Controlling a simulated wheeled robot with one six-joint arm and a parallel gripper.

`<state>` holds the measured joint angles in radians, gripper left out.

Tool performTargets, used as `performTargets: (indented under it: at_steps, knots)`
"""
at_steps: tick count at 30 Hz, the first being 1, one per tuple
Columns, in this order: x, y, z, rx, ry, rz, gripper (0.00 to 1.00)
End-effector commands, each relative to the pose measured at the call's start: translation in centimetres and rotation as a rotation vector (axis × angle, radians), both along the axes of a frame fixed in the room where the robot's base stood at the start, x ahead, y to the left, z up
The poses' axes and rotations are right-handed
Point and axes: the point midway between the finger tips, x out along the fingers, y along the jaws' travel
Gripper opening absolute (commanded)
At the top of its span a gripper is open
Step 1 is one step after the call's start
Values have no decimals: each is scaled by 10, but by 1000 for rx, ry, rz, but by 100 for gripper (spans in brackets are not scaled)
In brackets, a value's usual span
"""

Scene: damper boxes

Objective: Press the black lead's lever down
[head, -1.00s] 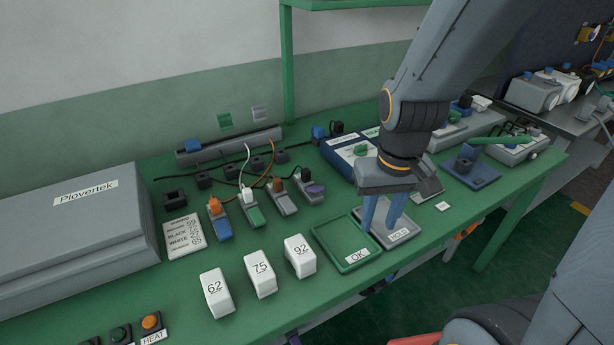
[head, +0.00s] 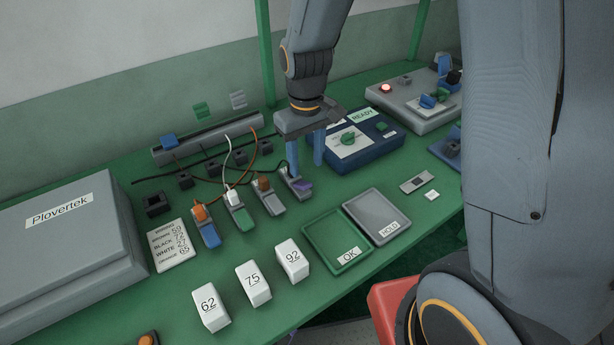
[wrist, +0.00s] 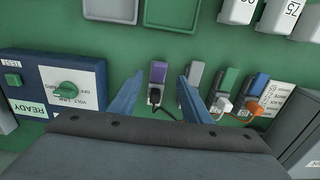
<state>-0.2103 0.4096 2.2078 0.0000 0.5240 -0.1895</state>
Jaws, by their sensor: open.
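The black lead (wrist: 155,97) runs into a small grey terminal block whose lever (wrist: 158,72) is purple. The purple lever also shows in the head view (head: 302,187), at the right end of a row of lever blocks. My gripper (head: 306,167) is open, with its two blue fingers pointing down close to this block. In the wrist view the purple lever and black lead lie between the spread fingers (wrist: 160,78). I cannot tell whether a finger touches the block. In the head view, the fingers partly hide the black lead's end.
To the left stand lever blocks with brown (head: 264,183), white (head: 233,196) and orange (head: 200,212) leads. A blue meter box (head: 385,150) is close on the right. The OK tray (head: 320,228) and HOLD tray (head: 365,200) lie in front, empty. White numbered blocks (head: 253,284) stand front left.

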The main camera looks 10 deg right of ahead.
Motion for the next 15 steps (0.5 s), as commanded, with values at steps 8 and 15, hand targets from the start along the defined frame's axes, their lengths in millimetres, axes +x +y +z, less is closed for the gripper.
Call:
performTargets:
  at_steps: [8,15]
  knots:
    - [-2,-1,-37,-1,5,-3,44]
    - [-1,-1,-62,-1,2,-3,44]
